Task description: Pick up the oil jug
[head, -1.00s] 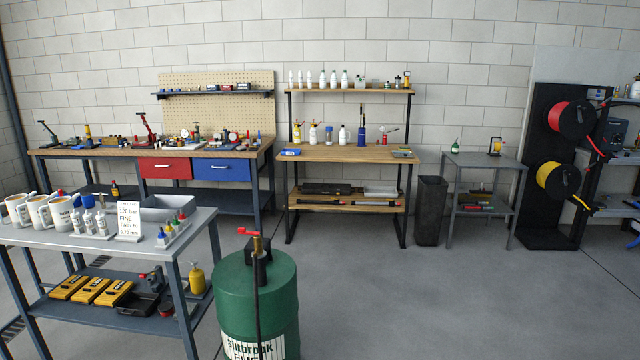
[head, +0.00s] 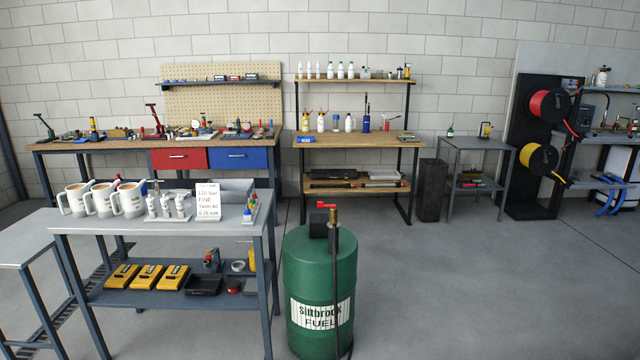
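Three white handled jugs stand in a row on the near grey table (head: 235,229) at the left: a left jug (head: 75,202), a middle jug (head: 103,202) and a right jug (head: 132,201). They look like mugs, with amber-brown contents at the top. A small white jug or bottle (head: 349,123) also stands on the wooden bench (head: 360,140) at the back. I cannot tell which is the oil jug. My gripper is not in view.
A green fuel drum (head: 319,270) with a pump stands right of the near table. A dark bin (head: 430,190) is at the back. The floor (head: 460,290) at the right is clear.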

